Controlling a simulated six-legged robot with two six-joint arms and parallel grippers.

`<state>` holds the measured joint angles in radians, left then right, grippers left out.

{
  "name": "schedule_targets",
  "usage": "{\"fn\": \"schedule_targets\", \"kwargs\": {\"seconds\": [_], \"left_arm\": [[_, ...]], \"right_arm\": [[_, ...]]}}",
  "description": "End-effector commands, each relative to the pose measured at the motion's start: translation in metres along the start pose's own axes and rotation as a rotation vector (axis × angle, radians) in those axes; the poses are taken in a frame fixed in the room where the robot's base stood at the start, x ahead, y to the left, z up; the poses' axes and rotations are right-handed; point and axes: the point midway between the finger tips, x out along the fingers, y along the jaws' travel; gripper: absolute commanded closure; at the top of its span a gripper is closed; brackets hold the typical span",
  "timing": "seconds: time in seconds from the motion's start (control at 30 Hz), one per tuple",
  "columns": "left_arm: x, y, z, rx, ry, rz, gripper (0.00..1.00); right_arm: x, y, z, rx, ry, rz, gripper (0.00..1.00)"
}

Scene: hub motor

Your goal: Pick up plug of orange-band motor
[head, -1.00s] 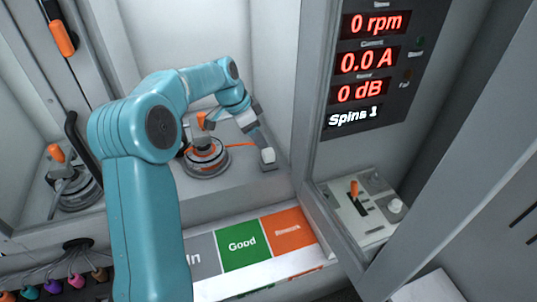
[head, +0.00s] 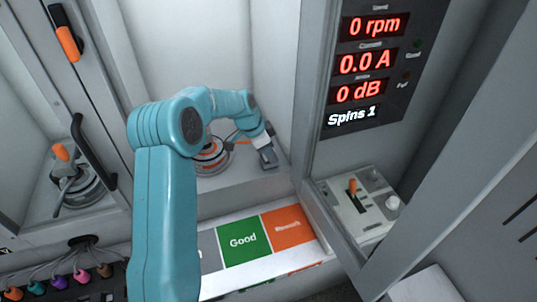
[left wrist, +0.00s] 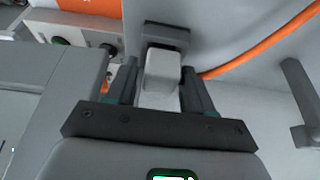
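The orange-band motor (head: 212,158) stands on the bench floor, partly hidden behind my left arm. An orange cable runs from it to the right, and it also shows in the left wrist view (left wrist: 260,45). My left gripper (head: 267,157) is at the cable's far end, over the plug. In the left wrist view, the pale plug (left wrist: 162,68) sits between the two dark fingers (left wrist: 160,85), against a dark grey block (left wrist: 166,34). The fingers flank it closely and look open, with a small gap on the left side. My right gripper is not in view.
A grey wall panel with readouts (head: 373,60) and a switch box (head: 357,200) stand to the right. The Good mat (head: 242,242) and orange Rework mat (head: 287,226) lie in front. Another motor (head: 80,190) is at left, beside a black door handle (head: 92,150).

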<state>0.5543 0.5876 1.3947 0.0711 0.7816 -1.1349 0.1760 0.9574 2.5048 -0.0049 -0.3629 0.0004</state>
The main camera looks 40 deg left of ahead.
Motion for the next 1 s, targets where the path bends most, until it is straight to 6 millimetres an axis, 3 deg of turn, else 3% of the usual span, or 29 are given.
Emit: {"fn": "schedule_targets", "kwargs": {"seconds": [0.03,0.1,0.4,0.57,0.77,1.0], "left_arm": [[0.000,0.000,0.000,0.000,0.000,0.000,0.67],[0.000,0.000,0.000,0.000,0.000,0.000,0.89],[-0.001,0.000,-0.001,0.000,0.001,0.000,0.90],[-0.011,-0.001,-0.005,0.000,0.003,-0.003,0.90],[-0.048,-0.001,-0.021,0.002,0.006,-0.006,0.90],[-0.119,-0.001,-0.051,0.002,0.005,-0.006,0.90]], "right_arm": [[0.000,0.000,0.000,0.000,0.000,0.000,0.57],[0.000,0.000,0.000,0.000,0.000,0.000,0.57],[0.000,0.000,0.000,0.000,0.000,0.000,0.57],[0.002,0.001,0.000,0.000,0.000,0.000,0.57],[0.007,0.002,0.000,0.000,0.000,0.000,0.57],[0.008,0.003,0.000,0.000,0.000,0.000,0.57]]}}
